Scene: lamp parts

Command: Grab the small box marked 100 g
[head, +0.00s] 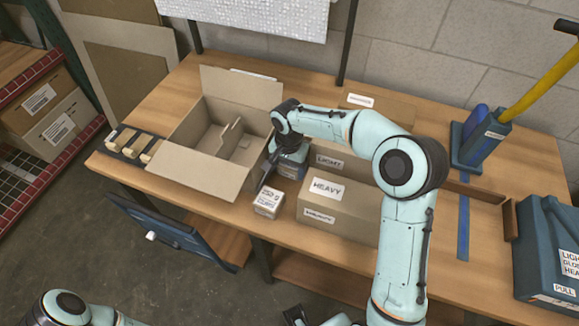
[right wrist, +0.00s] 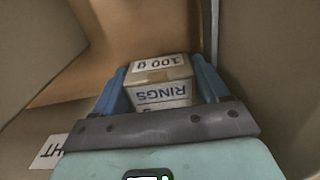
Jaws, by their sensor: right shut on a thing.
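In the head view my right gripper (head: 290,168) is low between the open carton and the cardboard boxes. A small white labelled box (head: 267,203) shows just in front of it, near the table's front edge. Its print is too small to read, and I cannot tell if it is the held one.
An open carton (head: 222,165) stands to the left. Boxes labelled "LIGHT" and "HEAVY" (head: 335,212) stand close on the right. Small tan packs (head: 133,146) lie at the table's left end. A blue case (head: 545,250) and a yellow-handled tool (head: 540,85) are at the right.

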